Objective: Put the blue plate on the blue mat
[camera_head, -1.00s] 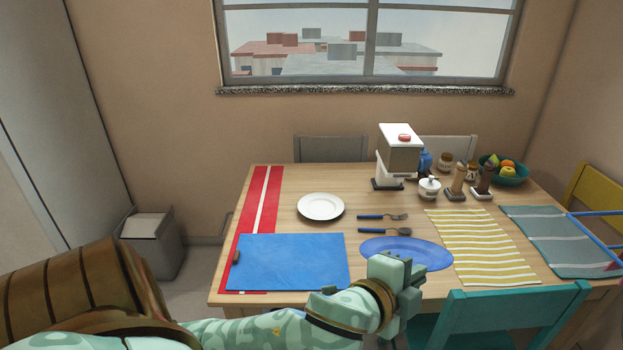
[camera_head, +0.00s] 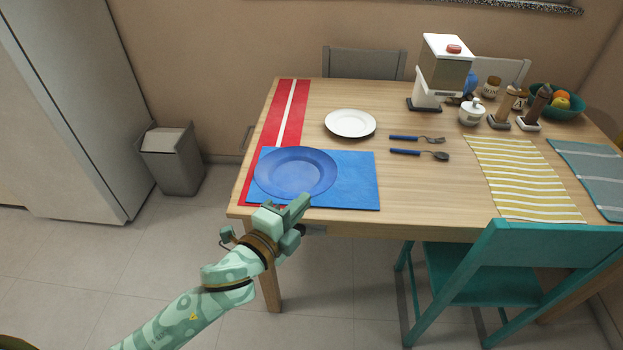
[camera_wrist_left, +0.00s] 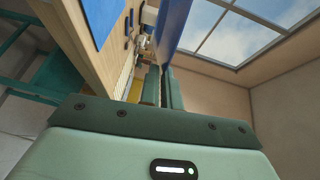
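The blue plate (camera_head: 295,172) shows over the left part of the blue mat (camera_head: 350,182) in the head view. Its left edge overlaps the red striped runner in the picture. My left gripper (camera_head: 297,207) is at the plate's near rim, by the table's front edge. In the left wrist view the gripper's fingers (camera_wrist_left: 162,78) are close together on the rim of the plate (camera_wrist_left: 172,28). There the plate stands apart from the mat (camera_wrist_left: 102,18), so it is held above the table. The plate hides part of the mat. My right gripper is out of view.
A white plate (camera_head: 350,123), a fork (camera_head: 417,139) and a spoon (camera_head: 420,154) lie behind and right of the mat. A red striped runner (camera_head: 272,125) lies at the left. A teal chair (camera_head: 500,265) stands at the front right.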

